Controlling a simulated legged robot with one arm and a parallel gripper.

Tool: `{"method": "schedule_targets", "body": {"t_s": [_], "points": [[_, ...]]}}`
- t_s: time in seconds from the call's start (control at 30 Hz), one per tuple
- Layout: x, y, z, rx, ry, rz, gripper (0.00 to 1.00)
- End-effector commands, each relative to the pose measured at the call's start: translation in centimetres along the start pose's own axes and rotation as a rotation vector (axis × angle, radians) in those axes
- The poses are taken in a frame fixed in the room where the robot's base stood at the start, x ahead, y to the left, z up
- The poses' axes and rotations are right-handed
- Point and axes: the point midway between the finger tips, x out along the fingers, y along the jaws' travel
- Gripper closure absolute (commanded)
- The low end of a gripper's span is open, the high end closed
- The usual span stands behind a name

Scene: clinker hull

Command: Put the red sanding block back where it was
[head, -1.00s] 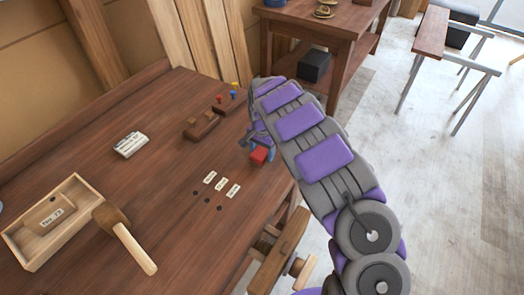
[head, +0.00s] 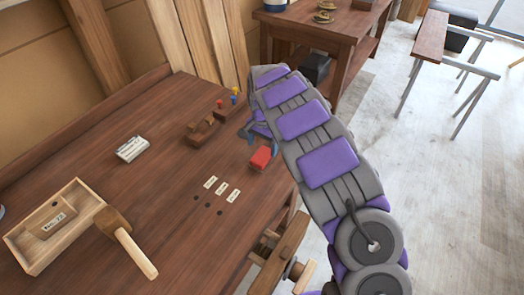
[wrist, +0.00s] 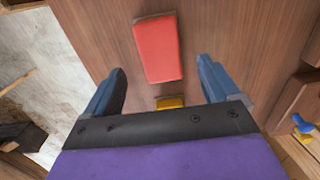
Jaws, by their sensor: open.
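The red sanding block (head: 261,157) is near the right edge of the brown workbench (head: 165,205), just below my gripper (head: 256,138) in the head view. In the wrist view the red block (wrist: 158,48) shows its whole top face. It lies ahead of and between my open fingers (wrist: 163,68), with wood around it. The fingers are apart from each other and nothing is gripped. I cannot tell the exact height gap between fingertips and block. A small yellow thing (wrist: 170,102) shows close to the gripper's base between the fingers, partly hidden.
A wooden holder (head: 203,130) and coloured pegs (head: 234,96) stand behind. A vise (head: 280,255) juts from the bench's right side.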

Motion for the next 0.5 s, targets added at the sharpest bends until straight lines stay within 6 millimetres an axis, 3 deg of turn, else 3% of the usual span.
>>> {"method": "schedule_targets", "body": {"t_s": [0.03, 0.2, 0.5], "points": [[-1.4, -0.2, 0.0, -0.001, 0.003, -0.004, 0.11], [-4.4, -0.1, 0.0, -0.001, 0.0, -0.001, 0.11], [-5.8, 0.0, 0.0, 0.0, -0.001, 0.001, 0.11]]}}
